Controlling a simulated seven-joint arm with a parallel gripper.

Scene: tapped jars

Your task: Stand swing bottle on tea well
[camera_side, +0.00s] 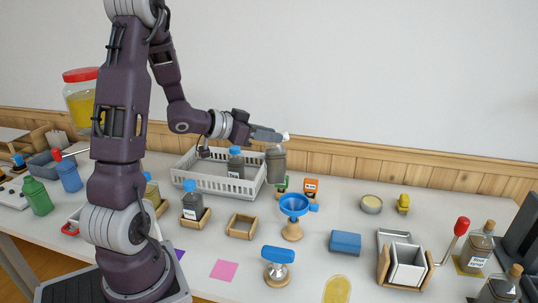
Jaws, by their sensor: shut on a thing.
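My gripper (283,136) is shut on a grey, see-through bottle with a white top, which I take to be the swing bottle (276,165). The bottle hangs upright at the right end of the white basket, and appears clear of the table. An empty square wooden well (243,238) sits on the table in front of the basket. Another wooden well (194,223) to its left holds a dark bottle with a blue cap (192,203). I cannot read which well is marked tea.
The white basket (213,187) holds another blue-capped bottle (236,163). Bare table lies around the pink square (224,270).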

